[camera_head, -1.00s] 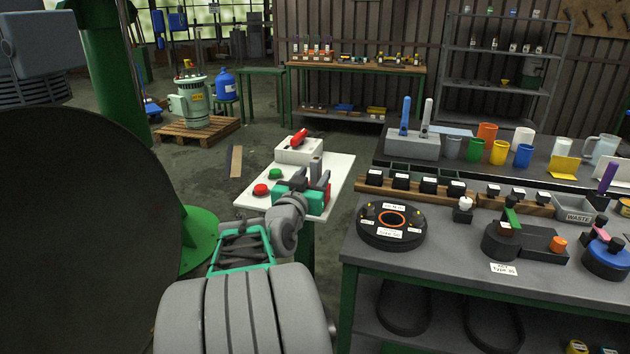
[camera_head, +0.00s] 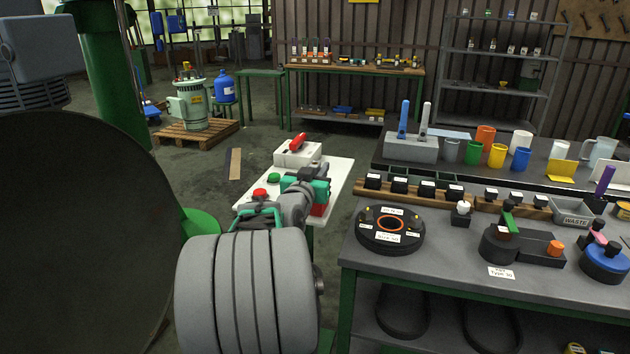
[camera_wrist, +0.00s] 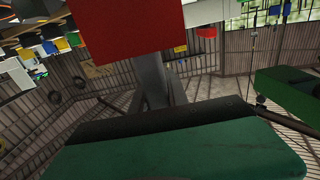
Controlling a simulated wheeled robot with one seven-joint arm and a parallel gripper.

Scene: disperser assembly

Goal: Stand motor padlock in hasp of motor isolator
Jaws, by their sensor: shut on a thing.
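The motor isolator is a white box (camera_head: 283,158) with a red handle (camera_head: 297,142), at the back of the white panel top; its hasp is too small to make out. My gripper (camera_head: 312,184), grey with teal parts, is over the panel's right front, nearer than the isolator and apart from it. It is shut on the motor padlock, whose red body (camera_head: 318,210) shows below the teal fingers. In the wrist view, the red body (camera_wrist: 125,28) is at the top and a grey bar (camera_wrist: 150,80) runs from it. Fingers hide much of the padlock.
The panel (camera_head: 337,172) also carries a red button (camera_head: 260,194) and a green button (camera_head: 274,178). A grey workbench (camera_head: 430,255) crowded with parts stands at right. A green column (camera_head: 100,70) stands at left. Open floor lies behind the panel.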

